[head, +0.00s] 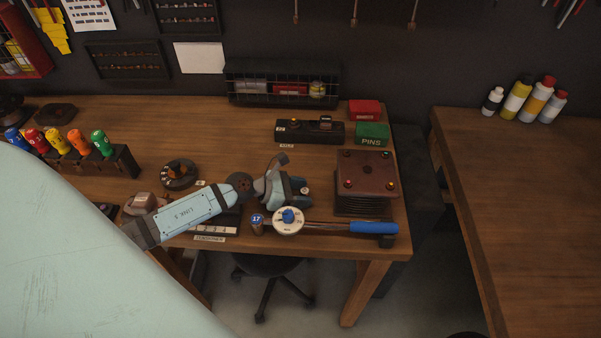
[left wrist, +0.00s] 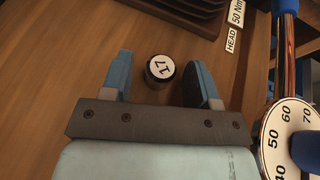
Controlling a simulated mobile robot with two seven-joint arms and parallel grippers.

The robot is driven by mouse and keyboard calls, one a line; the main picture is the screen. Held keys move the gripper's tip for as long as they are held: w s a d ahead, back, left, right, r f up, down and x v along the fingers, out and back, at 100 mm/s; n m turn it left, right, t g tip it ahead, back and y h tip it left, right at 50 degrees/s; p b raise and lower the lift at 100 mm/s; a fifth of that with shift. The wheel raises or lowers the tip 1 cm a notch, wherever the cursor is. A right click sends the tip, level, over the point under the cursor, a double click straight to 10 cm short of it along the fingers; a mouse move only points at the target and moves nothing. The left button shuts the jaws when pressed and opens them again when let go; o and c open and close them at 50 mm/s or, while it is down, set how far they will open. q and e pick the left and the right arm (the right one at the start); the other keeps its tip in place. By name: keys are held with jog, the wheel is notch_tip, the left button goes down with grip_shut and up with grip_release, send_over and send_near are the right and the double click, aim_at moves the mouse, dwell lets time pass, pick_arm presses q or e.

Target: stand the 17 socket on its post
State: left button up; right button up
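My left gripper (head: 300,188) is low over the right part of the wooden bench. In the left wrist view its two blue fingers (left wrist: 160,82) are open. A dark, round socket (left wrist: 161,67) with a white top marked 17 stands between and slightly beyond them, with clear gaps to both fingers. In the head view that socket is mostly hidden by the gripper. A short cylinder with a blue top marked 17 (head: 257,219) stands left of the torque wrench dial. I cannot tell which post belongs to the socket. My right gripper is not in view.
A torque wrench with a dial (head: 288,221) and blue handle (head: 373,228) lies along the front edge. A stack of dark plates (head: 368,172) stands to the right. A labelled rail (head: 216,226) lies left of the wrench. A red box (head: 365,110) and green PINS box (head: 372,134) sit behind.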

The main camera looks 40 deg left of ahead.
pick_arm(q)
jog(key=shift+r, duration=0.1)
jog(key=shift+s+a+r, duration=0.1)
jog(key=shift+r, duration=0.05)
jog(key=b+v, duration=0.2)
jog(key=v, duration=0.8)
jog(key=shift+s+a, duration=0.15)
jog(key=shift+s, duration=0.15)
jog(key=shift+s+a+r, duration=0.3)
jog(key=shift+s+a, duration=0.05)
